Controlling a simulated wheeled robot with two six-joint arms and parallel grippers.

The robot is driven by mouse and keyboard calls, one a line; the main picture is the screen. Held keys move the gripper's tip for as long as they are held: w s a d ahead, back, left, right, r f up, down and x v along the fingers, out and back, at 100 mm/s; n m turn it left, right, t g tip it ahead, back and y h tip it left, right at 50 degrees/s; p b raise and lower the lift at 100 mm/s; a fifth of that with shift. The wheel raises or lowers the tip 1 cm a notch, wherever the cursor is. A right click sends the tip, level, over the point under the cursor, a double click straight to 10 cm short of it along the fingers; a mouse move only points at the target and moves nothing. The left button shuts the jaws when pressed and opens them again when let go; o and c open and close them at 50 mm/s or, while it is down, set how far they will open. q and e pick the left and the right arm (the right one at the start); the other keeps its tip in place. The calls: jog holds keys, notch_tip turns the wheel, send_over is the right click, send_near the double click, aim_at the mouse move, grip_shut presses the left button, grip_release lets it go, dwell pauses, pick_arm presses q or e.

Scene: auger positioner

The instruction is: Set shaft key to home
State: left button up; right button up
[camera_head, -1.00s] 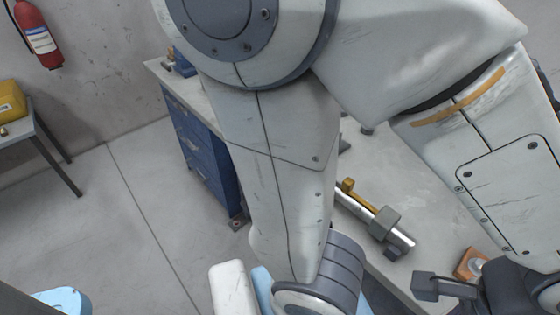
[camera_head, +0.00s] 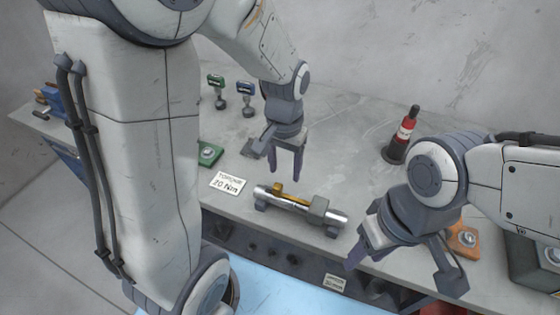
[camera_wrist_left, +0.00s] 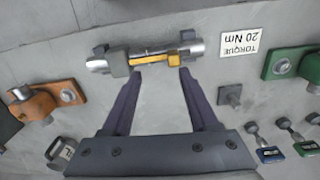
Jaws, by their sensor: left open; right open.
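A bright metal shaft (camera_head: 332,217) lies on grey supports near the bench's front edge in the head view. A yellow key (camera_head: 278,188) with a raised tab sits on top near its left end, and a yellow strip runs from it toward a grey block (camera_head: 318,209). In the left wrist view the key (camera_wrist_left: 174,60) is right of the grey block (camera_wrist_left: 118,64). My left gripper (camera_head: 286,166) is open and empty, just behind and above the shaft; in the left wrist view its fingertips (camera_wrist_left: 162,74) point at the shaft. My right gripper (camera_head: 404,270) is open and empty, right of the shaft.
A white card reading TORQUE 20 Nm (camera_head: 228,184) lies left of the shaft. A green block (camera_head: 209,153), green and blue gauges (camera_head: 246,98), a red bottle (camera_head: 402,138) and an orange block (camera_head: 463,240) stand around. The bench between shaft and bottle is clear.

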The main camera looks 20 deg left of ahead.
aim_at(278, 186)
pick_arm(q)
jog(key=shift+w+a+f+n, duration=0.2)
jog(key=shift+w+a, duration=0.15)
jog(key=shift+a, duration=0.25)
jog(key=shift+w+a+f+n, duration=0.1)
jog(key=shift+w+a+n, duration=0.1)
jog(key=shift+w+a, duration=0.25)
notch_tip(278, 186, down, 10)
jog(key=shift+s+p, duration=0.1)
jog(key=shift+p, duration=0.4)
grip_shut()
jog(key=shift+r, duration=0.1)
dwell(0.3)
